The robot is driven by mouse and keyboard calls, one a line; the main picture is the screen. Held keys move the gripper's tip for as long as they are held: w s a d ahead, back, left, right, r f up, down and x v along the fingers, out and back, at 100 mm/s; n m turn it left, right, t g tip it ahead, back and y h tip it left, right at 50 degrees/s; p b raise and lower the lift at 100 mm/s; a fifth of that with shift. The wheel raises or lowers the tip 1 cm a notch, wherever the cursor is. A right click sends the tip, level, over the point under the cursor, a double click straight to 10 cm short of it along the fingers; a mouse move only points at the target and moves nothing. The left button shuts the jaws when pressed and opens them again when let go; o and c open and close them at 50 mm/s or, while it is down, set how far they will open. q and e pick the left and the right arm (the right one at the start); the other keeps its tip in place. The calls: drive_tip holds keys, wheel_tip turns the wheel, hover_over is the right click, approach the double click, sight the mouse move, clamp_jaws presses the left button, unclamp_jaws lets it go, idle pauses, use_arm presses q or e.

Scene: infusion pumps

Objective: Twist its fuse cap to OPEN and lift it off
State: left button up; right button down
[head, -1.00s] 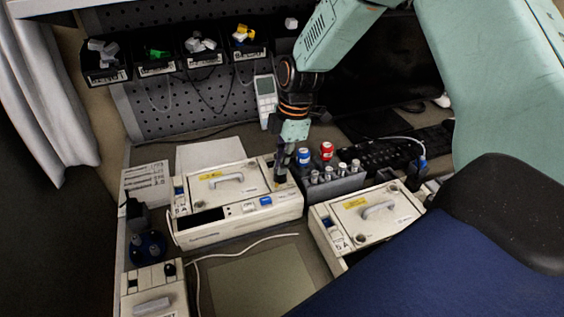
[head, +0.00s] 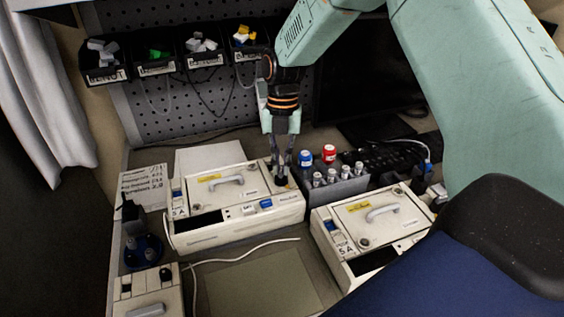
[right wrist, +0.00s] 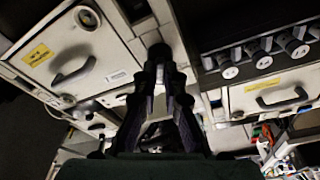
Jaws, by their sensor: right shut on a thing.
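The middle infusion pump (head: 190,242) is a cream box with a grey handle and a blue button, and lies on the bench. Its dark fuse cap (head: 281,181) is at the right rear of its top. My right gripper (head: 282,163) points down at the cap and is shut on it. In the right wrist view, the fingers (right wrist: 164,72) close around the dark cap (right wrist: 159,51), which they partly hide. The cap appears to be at its seat; its OPEN mark cannot be read. My left gripper is not in view.
A grey rack (head: 345,186) of several capped cylinders stands close right of the gripper, with a blue-topped can (head: 305,158) and a red can (head: 329,153) behind. A second pump (head: 405,228) is at right. A mat (head: 265,285) lies clear in front.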

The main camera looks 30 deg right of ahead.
idle(0.3)
drive_tip(key=c, duration=1.4)
unclamp_jaws()
drive_tip(key=shift+r, duration=0.1)
wheel_tip(320, 180, up, 6)
drive_tip(key=p, duration=0.5)
drive_tip(key=shift+p, duration=0.4)
